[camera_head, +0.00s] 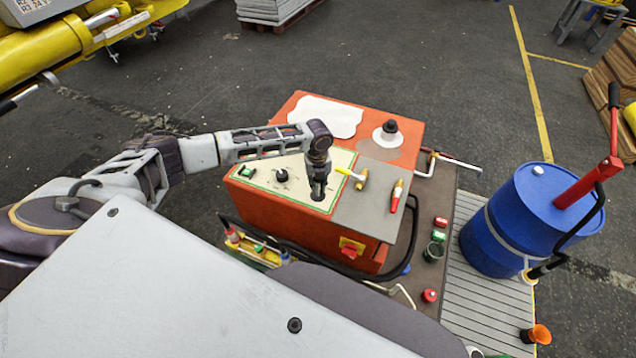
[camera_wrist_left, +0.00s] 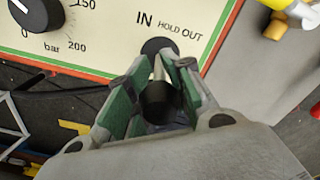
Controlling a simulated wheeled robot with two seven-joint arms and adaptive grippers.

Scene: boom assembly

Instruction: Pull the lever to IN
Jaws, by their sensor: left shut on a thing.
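The lever (camera_wrist_left: 160,98) has a black knob and a thin pale stem, and it rises from a black round base on the cream control panel (camera_head: 340,160). My left gripper (camera_head: 318,195) points down at the panel's right part and is shut on the lever, with its green-padded fingers (camera_wrist_left: 158,92) on both sides of the knob. The labels IN, HOLD and OUT (camera_wrist_left: 170,24) stand beside the base in the left wrist view. In the head view the gripper hides the lever. My right gripper is not in view.
A black dial (camera_wrist_left: 36,12) marked in bar sits left of the lever. A blue drum (camera_head: 510,220) with a red-handled pump stands further right.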

